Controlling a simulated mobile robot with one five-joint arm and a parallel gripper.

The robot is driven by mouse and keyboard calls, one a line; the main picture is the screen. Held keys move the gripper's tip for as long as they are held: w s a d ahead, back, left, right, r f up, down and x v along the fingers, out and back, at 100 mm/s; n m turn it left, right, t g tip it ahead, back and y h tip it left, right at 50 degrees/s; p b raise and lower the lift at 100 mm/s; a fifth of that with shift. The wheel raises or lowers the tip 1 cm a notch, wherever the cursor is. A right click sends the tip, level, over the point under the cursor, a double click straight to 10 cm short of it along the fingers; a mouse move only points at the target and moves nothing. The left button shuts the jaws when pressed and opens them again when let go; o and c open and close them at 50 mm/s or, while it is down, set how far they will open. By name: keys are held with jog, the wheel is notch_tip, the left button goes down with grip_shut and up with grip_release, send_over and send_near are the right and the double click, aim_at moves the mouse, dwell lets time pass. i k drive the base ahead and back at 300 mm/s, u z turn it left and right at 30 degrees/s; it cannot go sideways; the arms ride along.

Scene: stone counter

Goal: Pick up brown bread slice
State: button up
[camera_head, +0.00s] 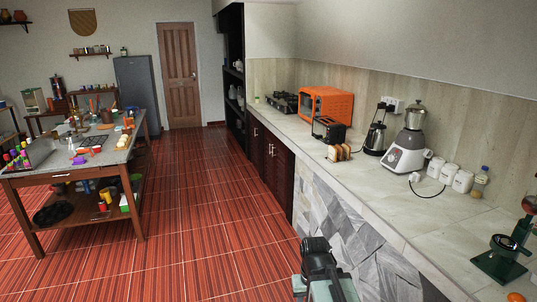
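Brown bread slices (339,152) stand close together on the stone counter, just in front of the black toaster (328,130). They look golden brown with darker crusts, and single slices are hard to tell apart at this distance. My folded dark arm shows at the bottom centre, low in front of the counter's stone-clad side and well apart from the bread. I cannot make out its fingertips or whether it holds anything.
An orange oven (325,104) and a stove (284,102) stand behind the toaster. A black kettle (376,138), a blender (408,146) and white canisters (462,181) stand to the right. A cluttered island table (62,172) is at left. The red floor between is clear.

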aim_at(340, 149)
jog(key=u, duration=0.05)
jog(key=i, duration=3.25)
jog(key=z, duration=0.05)
